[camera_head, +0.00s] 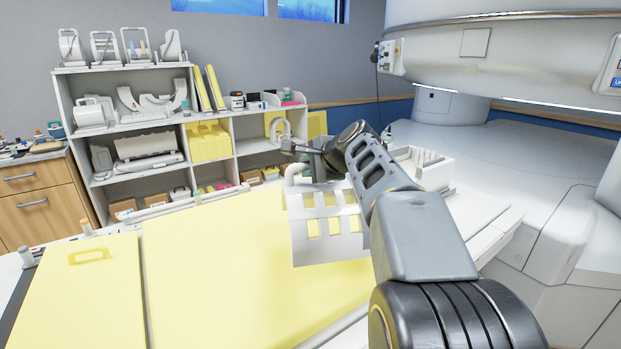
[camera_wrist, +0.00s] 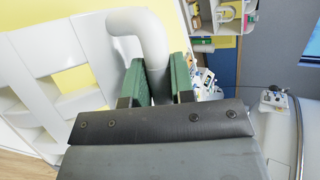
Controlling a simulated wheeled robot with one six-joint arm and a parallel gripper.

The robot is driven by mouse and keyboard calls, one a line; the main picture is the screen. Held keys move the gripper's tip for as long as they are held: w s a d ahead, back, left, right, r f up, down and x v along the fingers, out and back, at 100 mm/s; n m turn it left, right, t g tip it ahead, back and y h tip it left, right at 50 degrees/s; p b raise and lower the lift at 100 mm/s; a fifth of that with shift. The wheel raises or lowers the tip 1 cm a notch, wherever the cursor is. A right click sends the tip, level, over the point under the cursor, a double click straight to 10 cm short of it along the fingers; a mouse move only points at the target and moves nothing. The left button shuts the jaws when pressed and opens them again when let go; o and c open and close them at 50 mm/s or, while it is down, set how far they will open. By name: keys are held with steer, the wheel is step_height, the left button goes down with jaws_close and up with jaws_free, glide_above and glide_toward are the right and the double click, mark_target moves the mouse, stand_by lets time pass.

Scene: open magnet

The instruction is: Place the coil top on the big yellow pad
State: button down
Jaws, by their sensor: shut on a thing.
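The coil top (camera_head: 328,250) is a white shell with several window openings and a curved tube handle. It is in the middle of the head view, over the right part of the big yellow pad (camera_head: 210,270). I cannot tell whether its lower edge touches the pad. In the wrist view, the green fingers of my gripper (camera_wrist: 161,84) are shut on the white handle (camera_wrist: 140,24). The coil top's white frame (camera_wrist: 52,45) fills the left there, with yellow showing through an opening. My arm hides part of the pad and the coil's right side.
A smaller yellow pad (camera_head: 100,300) with a handle slot lies at the left. A white slotted part (camera_head: 432,168) stands behind my arm. Shelves (camera_head: 150,125) with coils and pads stand behind. The large white magnet (camera_head: 500,60) overhangs the right. The big pad's left part is clear.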

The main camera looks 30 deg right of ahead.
mark_target(288, 172)
steer(key=w+a, duration=0.1)
steer(key=w+a+f, duration=0.2)
steer(key=w+a, duration=0.1)
steer(key=shift+p, duration=0.3)
steer(key=w+a+f, duration=0.1)
steer(key=a+f, duration=0.1)
steer(key=f, duration=0.2)
steer(key=w+a+f+b, duration=0.1)
steer(key=w+f, duration=0.1)
steer(key=f, duration=0.3)
steer(key=shift+w+a+f, duration=0.15)
steer(key=shift+w+a, duration=0.15)
steer(key=shift+a, duration=0.05)
steer(key=c, duration=1)
jaws_free()
steer(key=shift+f, duration=0.15)
steer(key=shift+o, duration=0.2)
